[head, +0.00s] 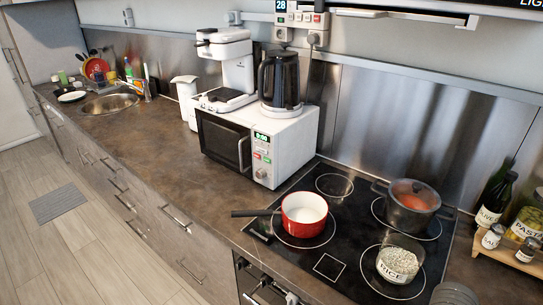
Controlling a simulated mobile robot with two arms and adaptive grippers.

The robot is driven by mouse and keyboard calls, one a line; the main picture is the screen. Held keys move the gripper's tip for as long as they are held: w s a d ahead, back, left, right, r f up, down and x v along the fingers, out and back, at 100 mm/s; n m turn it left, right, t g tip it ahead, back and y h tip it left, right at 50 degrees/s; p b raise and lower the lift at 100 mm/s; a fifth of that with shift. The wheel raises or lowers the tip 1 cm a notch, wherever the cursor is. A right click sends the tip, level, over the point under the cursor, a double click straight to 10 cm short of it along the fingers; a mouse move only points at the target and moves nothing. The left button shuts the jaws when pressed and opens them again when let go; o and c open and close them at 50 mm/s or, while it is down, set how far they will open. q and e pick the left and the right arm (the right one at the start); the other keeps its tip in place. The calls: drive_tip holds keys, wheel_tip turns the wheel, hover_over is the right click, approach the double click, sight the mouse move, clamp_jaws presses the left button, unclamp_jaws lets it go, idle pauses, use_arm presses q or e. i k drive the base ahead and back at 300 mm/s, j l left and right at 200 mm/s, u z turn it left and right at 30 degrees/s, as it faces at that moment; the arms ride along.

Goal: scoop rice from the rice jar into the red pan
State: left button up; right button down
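The rice jar (398,262) is clear glass with a RICE label and pale grains inside. It stands upright with its top open on the front right part of the black hob. The red pan (303,222) sits on the front left cooking zone, to the left of the jar. Its inside is pale, and I see no rice in it. Its dark handle (256,213) points left over the hob's edge. No scoop is clearly visible.
A dark pot (410,220) with something orange-red inside stands behind the jar. A microwave (262,147) carries a coffee machine and a black kettle (280,80). Bottles and jars stand on a wooden rack (490,250) at right. The brown counter (150,130) left of the microwave is mostly clear.

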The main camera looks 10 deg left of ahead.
sight(394, 274)
drive_tip(key=i+j, duration=0.15)
drive_tip(key=j, duration=0.45)
drive_tip(key=i+j+z, duration=0.15)
drive_tip(key=j, duration=0.45)
drive_tip(key=i+j, duration=0.1)
drive_tip(key=j, duration=0.55)
drive_tip(key=i+j+z, duration=0.1)
drive_tip(key=j, duration=0.5)
drive_tip(key=i+j+z, duration=0.1)
drive_tip(key=j, duration=0.55)
